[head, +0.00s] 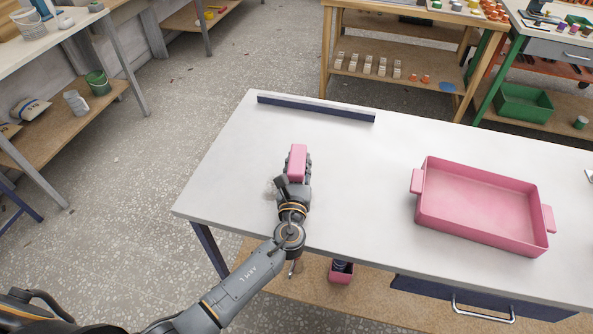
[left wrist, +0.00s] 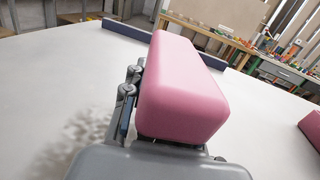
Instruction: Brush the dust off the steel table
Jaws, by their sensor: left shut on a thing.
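The pale steel table (head: 370,170) fills the middle of the head view. My left gripper (head: 297,172) is shut on a pink block-shaped brush (head: 298,158) over the left part of the table. The brush (left wrist: 183,85) is large in the left wrist view; its underside is hidden, so I cannot tell whether it touches the top. A mottled grey dust patch (left wrist: 88,138) lies on the table left of the gripper in the wrist view. In the head view the dust (head: 270,188) shows faintly left of the gripper, partly hidden by it. My right gripper is not in view.
A pink two-handled tray (head: 480,205) stands on the right of the table. A dark blue strip with a pale top (head: 315,109) runs along the far edge. A small pink container (head: 341,272) is below, on the lower shelf. The tabletop between brush and tray is clear.

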